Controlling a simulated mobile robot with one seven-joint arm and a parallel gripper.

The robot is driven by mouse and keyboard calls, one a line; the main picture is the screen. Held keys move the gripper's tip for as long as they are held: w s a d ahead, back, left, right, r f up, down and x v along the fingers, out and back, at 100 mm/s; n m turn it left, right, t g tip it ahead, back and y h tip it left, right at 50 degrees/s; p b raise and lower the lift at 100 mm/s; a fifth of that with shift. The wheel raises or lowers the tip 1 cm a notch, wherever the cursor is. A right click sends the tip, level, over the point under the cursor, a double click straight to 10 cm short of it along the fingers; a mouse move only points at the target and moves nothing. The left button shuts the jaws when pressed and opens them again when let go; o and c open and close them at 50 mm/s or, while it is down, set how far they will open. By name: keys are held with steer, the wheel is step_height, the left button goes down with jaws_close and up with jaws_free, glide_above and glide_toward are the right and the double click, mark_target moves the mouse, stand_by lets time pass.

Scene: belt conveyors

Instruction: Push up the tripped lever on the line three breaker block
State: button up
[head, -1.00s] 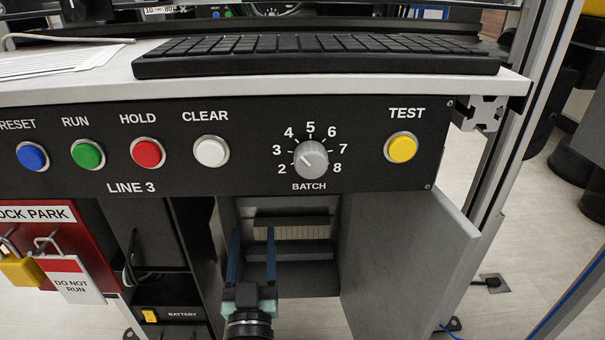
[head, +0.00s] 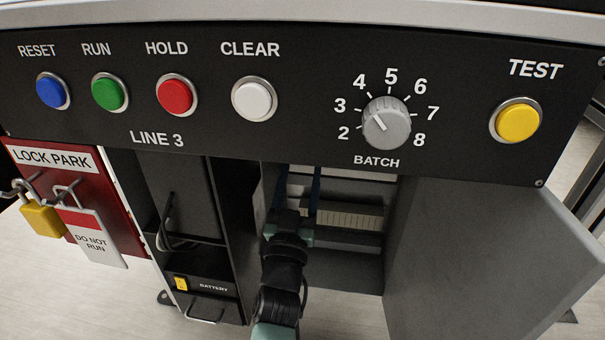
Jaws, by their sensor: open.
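The line three breaker block (head: 349,219) is a pale strip inside an open cabinet under the LINE 3 panel (head: 157,139). Its levers are too small and shaded to tell apart, so I cannot tell which one is tripped. My gripper (head: 296,190) reaches into the cabinet from the front, with its two blue fingers apart and pointing inward and up. The fingers stand in front of the left part of the block and hide some of it. The fingertips go behind the panel's lower edge. I cannot tell whether they touch anything.
The grey cabinet door (head: 480,260) stands open at the right. At the left are a battery drawer unit (head: 205,286) and a red lock park board (head: 75,185) with a yellow padlock (head: 42,218) and a white tag (head: 92,238). Buttons and the batch dial (head: 386,123) are above.

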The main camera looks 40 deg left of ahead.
steer(key=shift+b+x, duration=0.3)
steer(key=shift+x, duration=0.9)
steer(key=shift+c, duration=0.3)
jaws_close()
